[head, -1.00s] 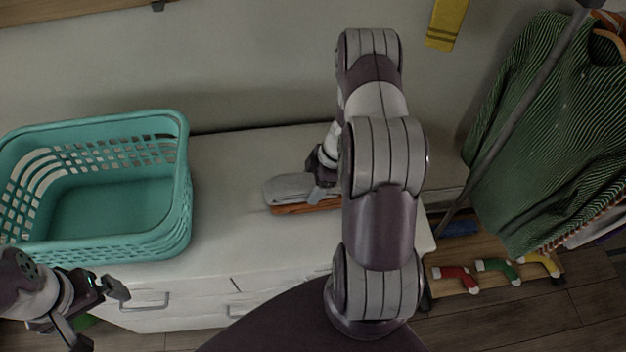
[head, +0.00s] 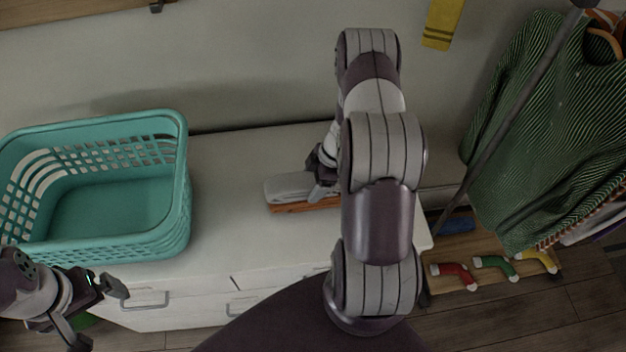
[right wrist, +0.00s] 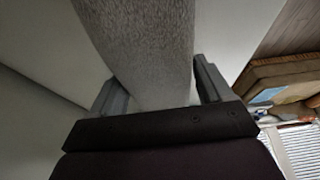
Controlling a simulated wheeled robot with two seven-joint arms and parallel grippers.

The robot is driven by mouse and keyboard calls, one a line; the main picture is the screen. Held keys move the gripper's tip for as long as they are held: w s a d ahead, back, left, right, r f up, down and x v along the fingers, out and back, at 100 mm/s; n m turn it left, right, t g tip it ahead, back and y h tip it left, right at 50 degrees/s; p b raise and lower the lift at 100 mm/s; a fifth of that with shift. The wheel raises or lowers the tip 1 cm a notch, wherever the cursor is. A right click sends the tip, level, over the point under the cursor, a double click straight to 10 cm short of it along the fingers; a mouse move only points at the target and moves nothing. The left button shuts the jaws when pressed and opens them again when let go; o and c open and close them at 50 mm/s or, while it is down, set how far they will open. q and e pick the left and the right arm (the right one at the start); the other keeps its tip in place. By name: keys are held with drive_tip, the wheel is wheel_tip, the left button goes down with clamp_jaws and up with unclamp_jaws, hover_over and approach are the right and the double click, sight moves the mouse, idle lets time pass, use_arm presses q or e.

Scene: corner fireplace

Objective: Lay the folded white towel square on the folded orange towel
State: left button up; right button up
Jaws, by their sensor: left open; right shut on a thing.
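The folded white towel (head: 287,187) looks pale grey and lies over the folded orange towel (head: 300,207) on the white cabinet top. The orange towel shows only as a strip along the near edge below it. My right gripper (head: 318,178) is at the white towel's right part, and my right arm hides the right end of both towels. In the right wrist view the white towel (right wrist: 150,50) fills the space between the two fingers (right wrist: 160,95); the gripper is shut on it. My left gripper (head: 97,312) is open and empty, low at the left, in front of the cabinet.
A teal laundry basket (head: 180,225) stands on the cabinet (head: 235,160) to the left, empty as far as I see. Green striped clothes (head: 540,130) hang at the right. Small red, green and yellow socks (head: 495,266) lie low at the right. The cabinet top between basket and towels is clear.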

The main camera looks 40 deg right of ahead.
drive_tip(key=shift+f, duration=0.6)
idle(0.3)
drive_tip(key=o, duration=1.1)
drive_tip(key=v, duration=1.2)
drive_tip(key=shift+s+d+r, duration=0.1)
drive_tip(key=shift+r, duration=0.2)
drive_tip(key=w+d+t+h, duration=0.1)
drive_tip(key=w+d+m+h, duration=0.1)
drive_tip(key=shift+d+f+m+t, duration=0.2)
drive_tip(key=shift+d+m+t, duration=0.1)
drive_tip(key=shift+d+t, duration=0.1)
drive_tip(key=s+a+r+m, duration=0.3)
drive_tip(key=a, duration=0.4)
drive_tip(key=s+a+r+m+g+h+b, duration=0.1)
drive_tip(key=s+a+r+m, duration=0.2)
drive_tip(key=a, duration=0.4)
drive_tip(key=s+a+r+m+g+h, duration=0.1)
drive_tip(key=s+a+r+m, duration=0.2)
drive_tip(key=a, duration=0.5)
drive_tip(key=shift+r+m+b, duration=0.3)
drive_tip(key=shift+r+m, duration=0.5)
